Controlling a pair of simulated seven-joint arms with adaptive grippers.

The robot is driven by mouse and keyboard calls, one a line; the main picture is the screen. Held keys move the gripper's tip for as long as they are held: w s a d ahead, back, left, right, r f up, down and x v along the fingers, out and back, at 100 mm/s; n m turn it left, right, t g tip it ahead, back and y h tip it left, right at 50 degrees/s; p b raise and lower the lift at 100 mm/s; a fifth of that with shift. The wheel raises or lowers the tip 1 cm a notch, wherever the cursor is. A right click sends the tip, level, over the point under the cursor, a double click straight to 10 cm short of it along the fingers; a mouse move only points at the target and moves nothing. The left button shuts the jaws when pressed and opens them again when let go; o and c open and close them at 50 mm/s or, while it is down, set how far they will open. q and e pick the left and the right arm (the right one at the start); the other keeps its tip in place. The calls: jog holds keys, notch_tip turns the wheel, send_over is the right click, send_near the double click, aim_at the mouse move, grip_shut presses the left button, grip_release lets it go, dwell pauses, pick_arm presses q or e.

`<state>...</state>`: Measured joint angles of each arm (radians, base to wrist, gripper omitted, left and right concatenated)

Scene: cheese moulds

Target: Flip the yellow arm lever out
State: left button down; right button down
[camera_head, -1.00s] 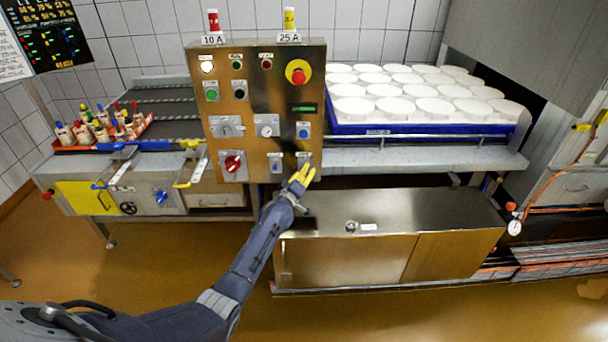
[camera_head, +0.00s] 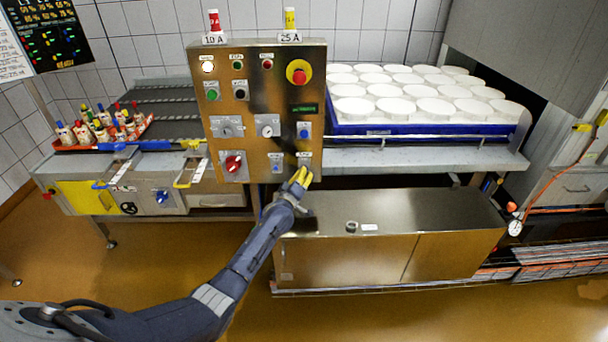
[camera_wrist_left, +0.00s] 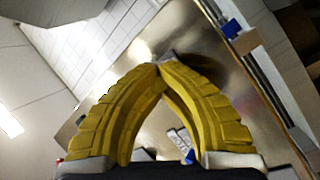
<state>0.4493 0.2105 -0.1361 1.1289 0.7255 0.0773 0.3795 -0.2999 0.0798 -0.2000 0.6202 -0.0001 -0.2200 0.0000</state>
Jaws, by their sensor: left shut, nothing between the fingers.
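The yellow arm lever (camera_head: 182,184) is on the left bench, just left of the control panel. Its yellow handle hangs at the bench's front edge, beside a metal plate. A similar blue-handled arm (camera_head: 100,185) is to its left. My left gripper (camera_head: 301,175) has yellow fingers and is in front of the panel's lower right corner, well to the right of the yellow lever. In the left wrist view its fingertips (camera_wrist_left: 160,66) meet, with nothing between them. The yellow lever cannot be made out in the wrist view. My right gripper is not in view.
A blue tray (camera_head: 350,129) of white moulds is at the right. A steel cabinet (camera_head: 340,262) is below. Bottles (camera_head: 100,125) stand at far left.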

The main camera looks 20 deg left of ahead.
pick_arm(q)
jog(key=shift+w+d+f+t, duration=0.15)
jog(key=shift+f+t, duration=0.1)
jog(key=shift+t, duration=0.15)
jog(key=shift+f+m, duration=0.1)
jog(key=shift+m, duration=0.2)
jog(key=c, duration=2.2)
grip_release()
jog(key=c, duration=1.4)
grip_release()
jog(key=shift+s+f, duration=0.25)
jog(key=shift+s, duration=1.75)
jog(key=shift+s+f, duration=0.25)
jog(key=shift+s, duration=1.75)
jog(key=shift+s+f, duration=0.25)
jog(key=shift+s, duration=1.75)
